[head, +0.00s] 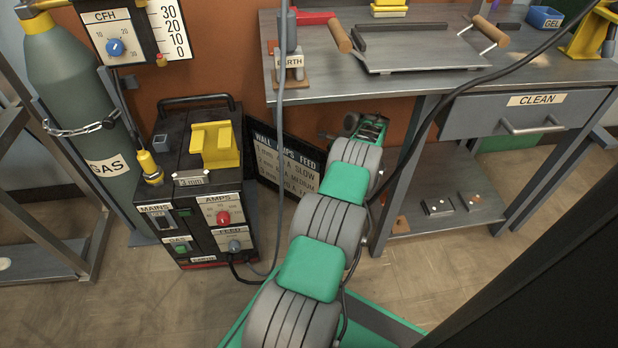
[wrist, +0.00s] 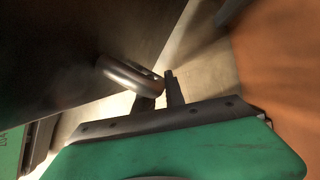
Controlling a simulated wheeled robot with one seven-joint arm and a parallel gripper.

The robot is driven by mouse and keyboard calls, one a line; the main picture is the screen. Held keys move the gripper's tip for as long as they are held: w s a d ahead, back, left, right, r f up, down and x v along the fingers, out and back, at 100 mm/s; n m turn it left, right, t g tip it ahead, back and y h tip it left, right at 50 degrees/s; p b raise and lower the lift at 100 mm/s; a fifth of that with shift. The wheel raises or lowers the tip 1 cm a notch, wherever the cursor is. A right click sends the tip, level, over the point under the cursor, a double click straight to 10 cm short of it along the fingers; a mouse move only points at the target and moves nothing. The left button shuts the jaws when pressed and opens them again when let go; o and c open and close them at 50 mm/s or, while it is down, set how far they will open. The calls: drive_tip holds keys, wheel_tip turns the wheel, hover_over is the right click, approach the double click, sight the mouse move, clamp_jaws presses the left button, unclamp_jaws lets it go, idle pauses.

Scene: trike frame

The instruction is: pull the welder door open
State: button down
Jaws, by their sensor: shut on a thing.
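The welder (head: 186,222) is a black box on the floor at left centre in the head view, with AMPS and FEED dials on its front. Its door (head: 268,168), a dark panel with a white-lettered chart on the face towards me, stands out at the welder's right side, swung open. In the wrist view the door (wrist: 70,45) fills the upper left, with a grey curved handle (wrist: 128,76) on it. My gripper (wrist: 160,92) is shut on this handle, its dark fingers at the handle's end. In the head view my arm's end reaches behind the door's right edge, and the fingers are hidden.
A steel workbench (head: 420,82) with a drawer (head: 530,112) and lower shelf stands close to the right of my arm. A gas cylinder (head: 75,100) is at the left. Cables hang near my arm and the welder. Floor (head: 150,305) in front of the welder is clear.

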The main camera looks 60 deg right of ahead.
idle(0.3)
drive_tip(key=c, duration=1.4)
unclamp_jaws()
drive_tip(key=shift+w, duration=0.15)
drive_tip(key=p+v, duration=0.5)
drive_tip(key=v, duration=0.2)
drive_tip(key=shift+s+r+p, duration=0.25)
drive_tip(key=shift+r+p, duration=0.05)
drive_tip(key=shift+p, duration=0.05)
